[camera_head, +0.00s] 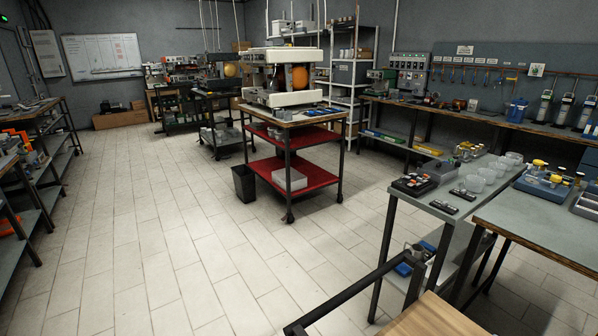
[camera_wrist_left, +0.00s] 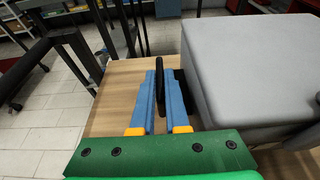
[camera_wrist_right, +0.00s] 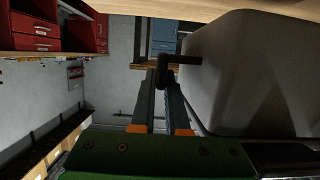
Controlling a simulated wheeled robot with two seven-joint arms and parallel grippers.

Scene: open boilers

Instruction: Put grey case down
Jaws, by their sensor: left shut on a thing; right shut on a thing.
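The grey case (camera_wrist_left: 255,65) fills the right side of the left wrist view. It also shows, dark and shaded, on the right of the right wrist view (camera_wrist_right: 245,80). My left gripper (camera_wrist_left: 161,75) is shut on a black handle (camera_wrist_left: 160,88) beside the case, above a wooden top (camera_wrist_left: 120,90). My right gripper (camera_wrist_right: 165,88) is shut on a dark handle (camera_wrist_right: 180,59) next to the case's other side. Whether the case touches the wooden top cannot be told. Neither gripper nor the case shows in the head view.
The wooden top's corner (camera_head: 435,318) with a black rail (camera_head: 350,294) is at the bottom of the head view. Grey benches with jars and tools stand at right. A red-shelved cart (camera_head: 285,175) bears a white machine. Tiled floor is free at left.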

